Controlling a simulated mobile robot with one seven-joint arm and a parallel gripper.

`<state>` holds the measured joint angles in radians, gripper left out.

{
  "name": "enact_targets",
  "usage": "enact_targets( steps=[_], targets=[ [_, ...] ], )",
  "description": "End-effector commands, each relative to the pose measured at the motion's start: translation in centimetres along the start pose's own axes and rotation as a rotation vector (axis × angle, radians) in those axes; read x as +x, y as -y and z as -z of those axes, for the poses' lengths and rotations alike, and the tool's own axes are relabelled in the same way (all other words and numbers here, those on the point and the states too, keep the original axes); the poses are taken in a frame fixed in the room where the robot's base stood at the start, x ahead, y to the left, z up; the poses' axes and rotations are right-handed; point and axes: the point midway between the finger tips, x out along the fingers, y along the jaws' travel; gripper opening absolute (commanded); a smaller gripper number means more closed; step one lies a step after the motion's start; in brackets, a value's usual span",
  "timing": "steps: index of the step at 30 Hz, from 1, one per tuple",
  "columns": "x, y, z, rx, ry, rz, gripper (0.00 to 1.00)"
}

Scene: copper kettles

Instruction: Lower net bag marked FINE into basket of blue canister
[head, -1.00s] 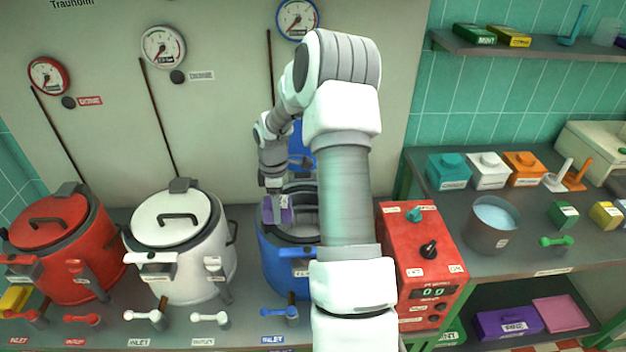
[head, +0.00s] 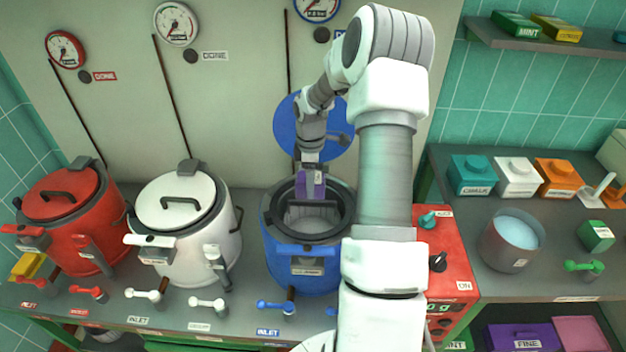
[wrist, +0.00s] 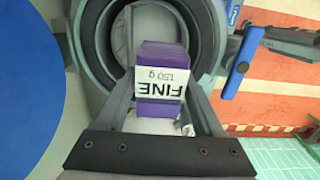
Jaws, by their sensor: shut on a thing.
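The purple net bag (head: 311,182) with a white label is held upright by my gripper (head: 312,192). In the wrist view, the bag (wrist: 161,110) sits between both fingers and its label reads FINE 150 g. The blue canister (head: 297,265) stands with its blue lid (head: 290,125) raised behind it. The bag is over the canister's mouth; how far it is above or inside the rim is hard to tell. The grey basket (head: 312,222) shows inside, and in the wrist view its round wall (wrist: 122,35) lies beyond the bag.
A white kettle (head: 170,245) and a red kettle (head: 75,235), both lidded, stand to the left. A red control box (head: 450,265) is to the right, partly behind my arm. A purple box marked FINE (head: 522,336) lies on the lower right shelf.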

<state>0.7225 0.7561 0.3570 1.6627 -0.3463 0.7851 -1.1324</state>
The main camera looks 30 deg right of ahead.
Motion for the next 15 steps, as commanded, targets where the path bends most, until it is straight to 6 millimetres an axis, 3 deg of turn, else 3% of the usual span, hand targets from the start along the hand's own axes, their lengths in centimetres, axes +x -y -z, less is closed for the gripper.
enact_targets(
  steps=[15],
  targets=[
    [6.0, 0.0, 0.0, 0.0, 0.0, 0.001, 0.06]
  ],
)
